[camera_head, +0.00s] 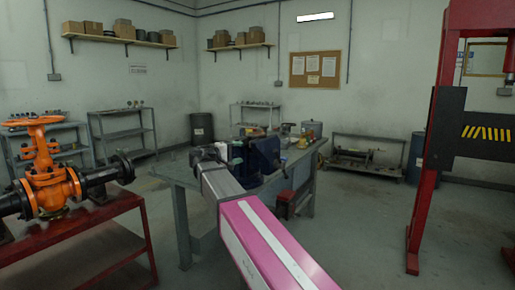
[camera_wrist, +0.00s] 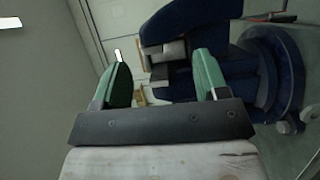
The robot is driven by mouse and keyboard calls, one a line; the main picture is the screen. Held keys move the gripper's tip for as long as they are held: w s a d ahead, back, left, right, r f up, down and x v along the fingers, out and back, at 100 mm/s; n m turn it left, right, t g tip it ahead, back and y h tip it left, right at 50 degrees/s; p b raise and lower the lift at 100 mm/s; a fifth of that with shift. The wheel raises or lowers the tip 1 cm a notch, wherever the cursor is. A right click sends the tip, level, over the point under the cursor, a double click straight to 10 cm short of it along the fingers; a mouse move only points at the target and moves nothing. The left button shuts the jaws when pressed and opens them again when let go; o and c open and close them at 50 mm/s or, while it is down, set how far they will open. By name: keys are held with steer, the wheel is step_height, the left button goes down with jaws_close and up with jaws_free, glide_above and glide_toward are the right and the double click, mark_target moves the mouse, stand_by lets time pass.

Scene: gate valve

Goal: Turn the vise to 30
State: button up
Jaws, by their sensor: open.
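The blue vise (camera_head: 265,153) stands on the grey workbench (camera_head: 182,181), just beyond and right of my gripper (camera_head: 207,155) in the head view. In the wrist view the vise (camera_wrist: 185,22) fills the upper right, turned sideways, with its grey jaws (camera_wrist: 162,62) seen beyond and between my green fingers. Its round base (camera_wrist: 285,75) is at the right, and a thin bar (camera_wrist: 272,17) shows at the top right. My gripper (camera_wrist: 160,62) is open, with nothing seen held between its fingers. I cannot tell whether a finger touches the vise. My arm hides part of the bench.
An orange gate valve (camera_head: 50,170) with black flanged pipe sits on a red stand (camera_head: 90,235) at the left. A red press frame (camera_head: 445,130) stands at the right. Small items (camera_head: 308,130) crowd the bench's far end. Open floor (camera_head: 365,215) lies right of the bench.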

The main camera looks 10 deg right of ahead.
mark_target(254, 147)
steer(key=x, duration=0.7)
steer(key=r+x, duration=0.1)
steer(key=x, duration=0.2)
steer(key=shift+w+d, duration=0.2)
jaws_close()
